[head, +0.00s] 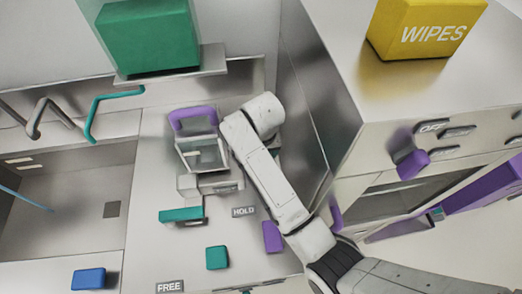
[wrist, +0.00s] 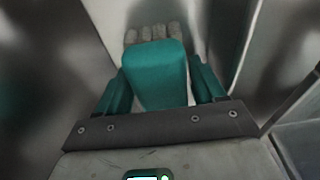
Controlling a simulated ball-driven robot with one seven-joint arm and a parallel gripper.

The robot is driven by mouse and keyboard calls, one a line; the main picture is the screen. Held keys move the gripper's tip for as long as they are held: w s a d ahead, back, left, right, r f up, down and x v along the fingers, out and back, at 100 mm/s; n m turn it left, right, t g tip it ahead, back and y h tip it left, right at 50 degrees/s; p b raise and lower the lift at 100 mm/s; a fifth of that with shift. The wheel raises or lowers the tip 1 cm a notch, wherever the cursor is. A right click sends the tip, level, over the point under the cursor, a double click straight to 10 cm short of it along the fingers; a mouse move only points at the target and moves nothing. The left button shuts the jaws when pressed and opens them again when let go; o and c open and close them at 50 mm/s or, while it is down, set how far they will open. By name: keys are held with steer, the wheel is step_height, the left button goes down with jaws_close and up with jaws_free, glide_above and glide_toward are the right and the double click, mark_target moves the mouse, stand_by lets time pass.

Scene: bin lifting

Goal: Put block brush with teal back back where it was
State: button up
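The block brush with the teal back (wrist: 157,84) fills the gap between the two teal fingers of my gripper (wrist: 159,70) in the wrist view. The fingers press on both sides of the back near their tips. Grey bristles show at the brush's far end. In the head view my arm hides most of my gripper, and I cannot make out the held brush there. The spot the brush came from cannot be told from these frames.
The steel counter holds a teal block (head: 216,257), a purple block (head: 271,237), a blue block (head: 88,278) and a teal-topped piece (head: 182,214). A purple-handled fixture (head: 193,118) stands left of my arm. A tall cabinet wall (head: 305,95) rises close on the right. A sink (head: 65,215) lies left.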

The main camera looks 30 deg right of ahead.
steer(key=r, duration=0.5)
steer(key=s+r+b, duration=0.1)
steer(key=r, duration=0.2)
steer(key=shift+a, duration=0.25)
steer(key=shift+r+p, duration=0.4)
steer(key=shift+r, duration=0.3)
steer(key=shift+s+a+r, duration=0.1)
steer(key=shift+r, duration=0.95)
steer(key=shift+s+r, duration=0.15)
steer(key=shift+r, duration=0.15)
steer(key=shift+s, duration=0.1)
